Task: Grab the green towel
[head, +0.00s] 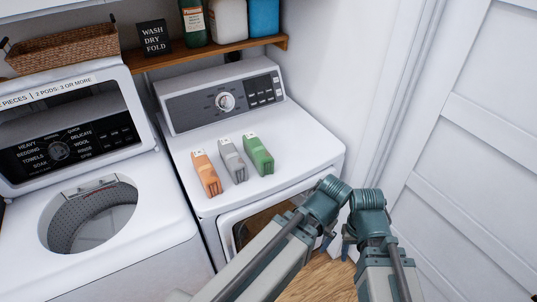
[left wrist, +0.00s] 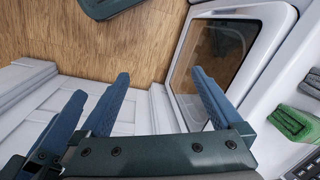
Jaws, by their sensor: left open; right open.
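The green towel (head: 259,156) is folded and lies on the white top of the dryer, at the right of a row of three towels. It also shows at the right edge of the left wrist view (left wrist: 291,123). My left gripper (left wrist: 160,75) is open and empty, its blue fingers apart over the floor in front of the dryer, off to the side of the towel. My right gripper (head: 346,243) is open in front of the dryer's right front corner, apart from the towel. In the head view my arms partly hide the grippers.
A grey towel (head: 232,161) lies just left of the green one, and an orange towel (head: 206,174) left of that. The dryer's control panel (head: 222,102) rises behind. An open washer (head: 92,215) stands left. A white door (head: 470,160) is at right. A shelf (head: 200,50) holds bottles above.

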